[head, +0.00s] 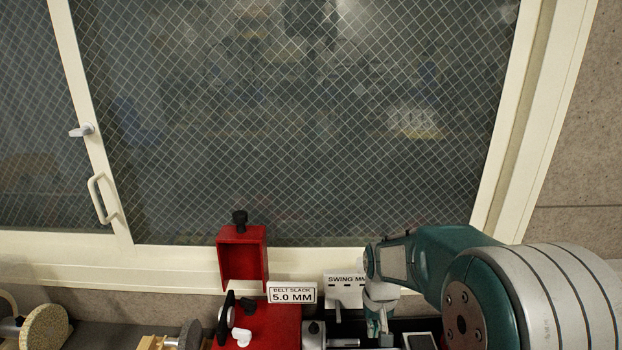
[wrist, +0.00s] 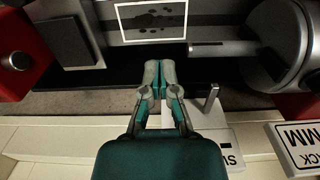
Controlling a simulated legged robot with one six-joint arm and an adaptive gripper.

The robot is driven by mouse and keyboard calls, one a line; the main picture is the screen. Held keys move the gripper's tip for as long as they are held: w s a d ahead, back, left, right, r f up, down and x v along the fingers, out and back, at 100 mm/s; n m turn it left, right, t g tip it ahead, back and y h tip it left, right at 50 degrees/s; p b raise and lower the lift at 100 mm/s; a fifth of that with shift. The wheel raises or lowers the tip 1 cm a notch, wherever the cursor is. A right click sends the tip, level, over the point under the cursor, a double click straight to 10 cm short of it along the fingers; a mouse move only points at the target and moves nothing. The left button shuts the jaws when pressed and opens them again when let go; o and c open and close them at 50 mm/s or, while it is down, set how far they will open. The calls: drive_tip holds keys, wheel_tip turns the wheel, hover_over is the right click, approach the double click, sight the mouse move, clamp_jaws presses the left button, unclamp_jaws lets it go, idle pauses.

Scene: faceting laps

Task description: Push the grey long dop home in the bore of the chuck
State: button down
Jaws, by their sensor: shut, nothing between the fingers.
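In the wrist view the grey long dop (wrist: 222,48) is a thin rod lying level. One end meets the round grey chuck (wrist: 283,42) at the right; how deep it sits in the bore is not clear. The chuck (head: 314,336) and dop (head: 344,342) also show at the bottom of the head view. My gripper (wrist: 160,66) is shut and empty. Its fingertips are just beyond the free end of the dop, with a small gap in the picture. In the head view my gripper (head: 382,333) is right of the dop; its tips are cut off.
A white "BELT SLACK 5.0 MM" sign (head: 292,293) and a partly hidden "SWING" sign (head: 344,281) stand behind the chuck. A red machine (head: 262,328) with an open red box is at the left. A framed panel (wrist: 152,37) lies beyond my fingertips. A meshed window fills the back.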

wheel_tip(320, 180, up, 4)
drive_tip(key=shift+r, duration=0.1)
idle(0.4)
drive_tip(key=s+r+t, duration=0.2)
drive_tip(key=s+r, duration=0.2)
drive_tip(key=s, duration=0.3)
drive_tip(key=s+d+r+t, duration=0.1)
drive_tip(key=s+r, duration=0.2)
drive_tip(key=s, duration=0.4)
drive_tip(key=s+d+r+t, duration=0.1)
drive_tip(key=s+r+t, duration=0.1)
drive_tip(key=s+r, duration=0.2)
drive_tip(key=s, duration=0.3)
drive_tip(key=shift+r+t, duration=0.3)
drive_tip(key=shift+r, duration=0.05)
